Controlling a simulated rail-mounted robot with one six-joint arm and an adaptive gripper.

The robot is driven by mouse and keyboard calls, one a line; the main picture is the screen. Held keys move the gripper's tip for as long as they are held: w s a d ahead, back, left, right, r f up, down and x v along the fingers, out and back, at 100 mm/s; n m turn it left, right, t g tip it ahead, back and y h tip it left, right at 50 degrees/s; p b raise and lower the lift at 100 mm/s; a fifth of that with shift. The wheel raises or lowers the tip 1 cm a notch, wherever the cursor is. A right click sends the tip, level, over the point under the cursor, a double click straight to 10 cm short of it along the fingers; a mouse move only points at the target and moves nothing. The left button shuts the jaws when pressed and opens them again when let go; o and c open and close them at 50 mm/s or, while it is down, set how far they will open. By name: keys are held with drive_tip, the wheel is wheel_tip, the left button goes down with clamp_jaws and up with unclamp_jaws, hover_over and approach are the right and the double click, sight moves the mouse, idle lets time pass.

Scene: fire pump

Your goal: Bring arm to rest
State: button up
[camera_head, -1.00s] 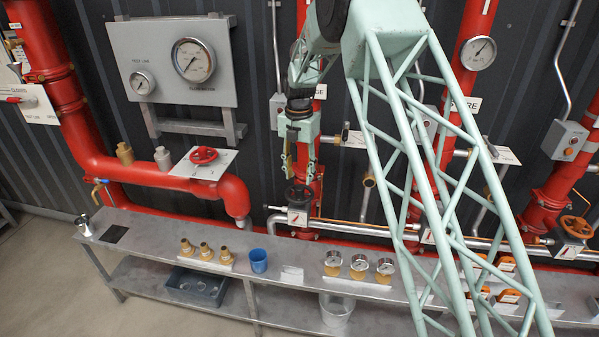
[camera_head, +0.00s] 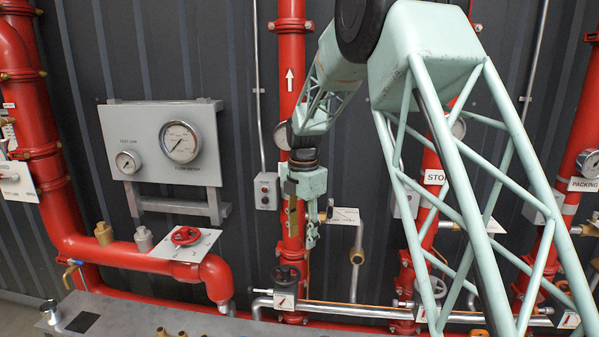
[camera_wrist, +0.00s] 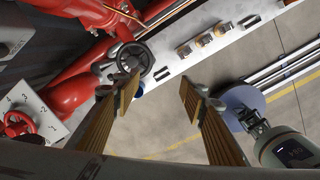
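My gripper (camera_head: 300,232) hangs pointing down from my pale green lattice arm, in front of a red vertical pipe (camera_head: 291,70). In the wrist view my gripper (camera_wrist: 158,95) shows two wooden-coloured fingers spread wide apart with nothing between them. A black handwheel (camera_head: 286,276) on the pipe is just below the fingers in the head view. The same view does not show the fingers touching it. The black handwheel also shows beside the left finger in the wrist view (camera_wrist: 135,60).
A red handwheel (camera_head: 186,236) sits on a white plate to the left. A gauge panel (camera_head: 160,145) hangs on the dark wall. A grey bench (camera_head: 130,315) runs along the bottom. Grey floor (camera_wrist: 210,105) shows below the fingers.

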drive_tip(key=s+d+r+m+t+b, duration=0.1)
drive_tip(key=s+d+r+m, duration=0.4)
drive_tip(key=s, duration=0.4)
drive_tip(key=s+d+r+m+b, duration=0.1)
drive_tip(key=s+d+r+m, duration=0.3)
drive_tip(key=s+r, duration=0.35)
drive_tip(key=s+d+r+m+t+b, duration=0.15)
drive_tip(key=s+d+r+m, duration=0.3)
drive_tip(key=s, duration=0.55)
drive_tip(key=s+d+f+m+b, duration=0.1)
drive_tip(key=s+m, duration=0.3)
drive_tip(key=s, duration=0.6)
drive_tip(key=s+d+f+m+b, duration=0.1)
drive_tip(key=s+d+f+m, duration=0.1)
drive_tip(key=s, duration=0.8)
drive_tip(key=s+d+f+m+b, duration=0.1)
drive_tip(key=s+d+m, duration=0.2)
drive_tip(key=s+m, duration=0.4)
drive_tip(key=shift+s+d+f+t+b, duration=0.2)
drive_tip(key=shift+s+d+t+b, duration=0.2)
drive_tip(key=shift+s, duration=1.55)
drive_tip(key=shift+o, duration=0.3)
